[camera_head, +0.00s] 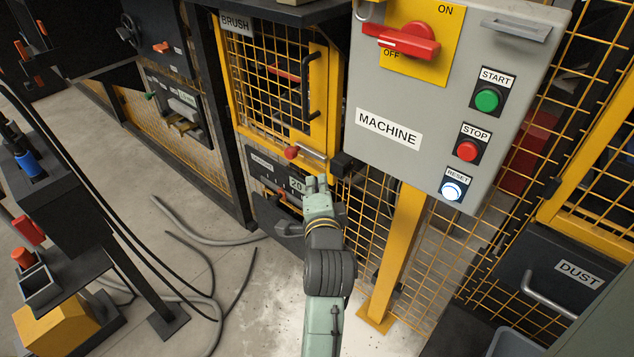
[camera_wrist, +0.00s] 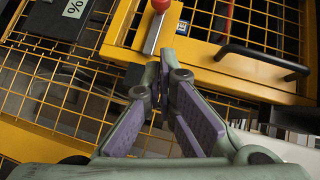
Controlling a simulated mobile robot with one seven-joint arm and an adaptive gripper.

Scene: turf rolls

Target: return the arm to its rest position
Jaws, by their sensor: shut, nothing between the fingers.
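My arm (camera_head: 329,275) reaches forward from the bottom of the head view toward the yellow mesh guard. My gripper (camera_head: 317,183) is at its end, just below the latch of the brush door. In the wrist view the gripper (camera_wrist: 160,72) has its purple-padded fingers converging at the tips, shut and empty. A metal latch bar (camera_wrist: 154,34) with a red knob (camera_wrist: 160,4) lies just beyond the fingertips. The red knob also shows in the head view (camera_head: 291,153), up and left of my gripper. I cannot tell whether the fingertips touch the bar.
The grey machine box (camera_head: 400,165) with its red switch and several buttons hangs right of my arm, on a yellow post (camera_head: 397,255). The brush door has a black handle (camera_head: 308,85). Cables (camera_head: 185,235) lie on the floor at left. A dust drawer (camera_head: 545,275) is at right.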

